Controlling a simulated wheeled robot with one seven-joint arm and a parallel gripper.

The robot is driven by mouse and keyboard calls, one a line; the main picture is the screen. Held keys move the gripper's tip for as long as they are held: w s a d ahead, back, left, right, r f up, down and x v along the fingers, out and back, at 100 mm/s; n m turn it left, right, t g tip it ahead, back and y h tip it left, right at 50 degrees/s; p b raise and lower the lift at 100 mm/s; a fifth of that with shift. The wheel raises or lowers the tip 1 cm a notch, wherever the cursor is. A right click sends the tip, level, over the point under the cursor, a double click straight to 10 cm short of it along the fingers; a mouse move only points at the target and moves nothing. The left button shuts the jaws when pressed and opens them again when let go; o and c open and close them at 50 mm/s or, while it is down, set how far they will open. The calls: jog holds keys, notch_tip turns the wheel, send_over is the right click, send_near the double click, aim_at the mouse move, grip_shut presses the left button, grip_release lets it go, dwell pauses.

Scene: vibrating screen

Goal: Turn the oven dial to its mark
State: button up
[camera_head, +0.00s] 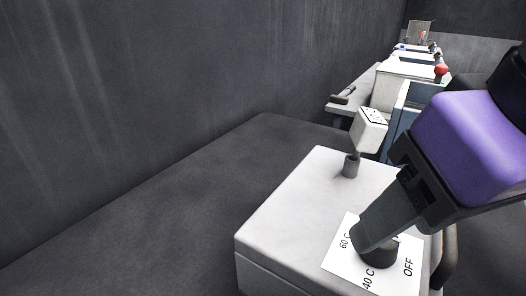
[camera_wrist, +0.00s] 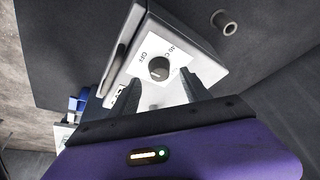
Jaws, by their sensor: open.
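The oven is a pale box (camera_head: 285,215) with a white label plate (camera_head: 340,262) on its top, marked 60 C, 40 C and OFF. The dark round dial (camera_head: 376,257) stands on this plate, partly covered by my gripper (camera_head: 378,240) in the head view. In the wrist view the dial (camera_wrist: 160,68) shows whole, with a small light mark on its face whose exact direction is hard to read. My gripper (camera_wrist: 160,80) is open, its two dark fingers to either side of the dial's near side. I cannot tell if they touch it.
A small grey post (camera_head: 351,165) stands at the oven's far edge, near a white dotted head (camera_head: 371,130). A dark handle (camera_head: 446,255) runs along the oven's right side. Other pale equipment (camera_head: 410,68) stands behind. Dark floor to the left is clear.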

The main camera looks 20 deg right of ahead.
jog(key=p+v, duration=0.1)
jog(key=v, duration=0.4)
dwell(0.4)
